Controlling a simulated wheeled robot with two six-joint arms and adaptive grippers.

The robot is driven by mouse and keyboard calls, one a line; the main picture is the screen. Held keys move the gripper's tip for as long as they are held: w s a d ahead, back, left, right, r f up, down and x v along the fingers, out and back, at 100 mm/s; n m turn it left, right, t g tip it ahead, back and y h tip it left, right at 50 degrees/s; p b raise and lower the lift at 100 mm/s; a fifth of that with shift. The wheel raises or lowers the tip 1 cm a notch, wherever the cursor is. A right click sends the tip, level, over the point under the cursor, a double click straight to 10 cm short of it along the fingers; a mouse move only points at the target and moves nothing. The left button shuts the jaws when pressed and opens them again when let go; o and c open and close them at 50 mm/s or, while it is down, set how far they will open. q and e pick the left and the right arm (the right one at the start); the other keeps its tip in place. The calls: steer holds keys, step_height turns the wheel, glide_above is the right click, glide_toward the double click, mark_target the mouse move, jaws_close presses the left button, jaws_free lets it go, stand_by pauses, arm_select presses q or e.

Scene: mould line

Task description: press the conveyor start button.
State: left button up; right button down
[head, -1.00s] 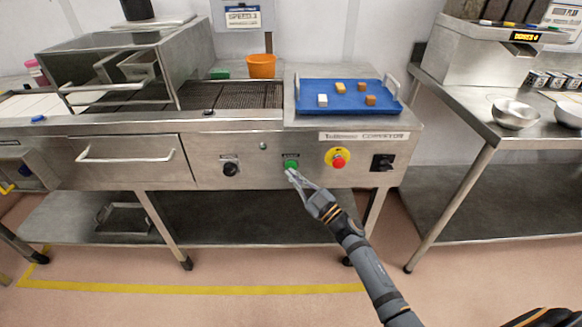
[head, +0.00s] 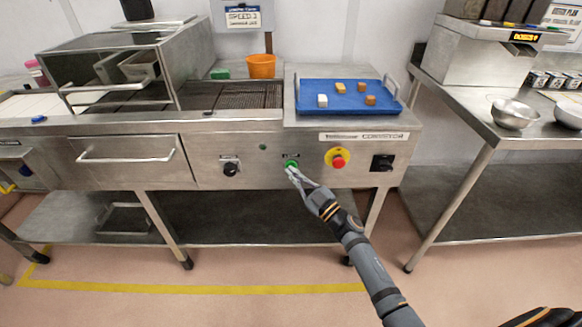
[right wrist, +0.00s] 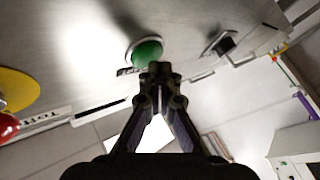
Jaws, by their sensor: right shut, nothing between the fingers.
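The green conveyor start button (head: 291,162) is on the steel front panel of the conveyor, between a black knob and a red emergency button. My right gripper (head: 291,172) is shut and empty, with its fingertips at the lower edge of the green button. In the right wrist view the green button (right wrist: 147,52) is just beyond the shut fingertips (right wrist: 159,70). I cannot tell whether the tips touch it. My left gripper is not in view.
A red emergency button on a yellow plate (head: 338,158) is right of the green button. A black knob (head: 230,169) is to its left, and a black switch (head: 382,162) is farther right. A blue tray (head: 345,108) with several small blocks sits above.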

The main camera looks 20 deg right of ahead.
steer(key=shift+w+d, duration=0.1)
steer(key=shift+w, duration=0.3)
stand_by(0.3)
steer(key=shift+s+a+p, duration=0.25)
steer(key=shift+s+p, duration=0.25)
steer(key=shift+s, duration=0.3)
steer(key=s+p, duration=0.1)
steer(key=s, duration=0.1)
steer(key=s+a+p, duration=0.1)
steer(key=s, duration=0.1)
steer(key=shift+s+a, duration=0.2)
steer(key=shift+s, duration=0.2)
stand_by(0.6)
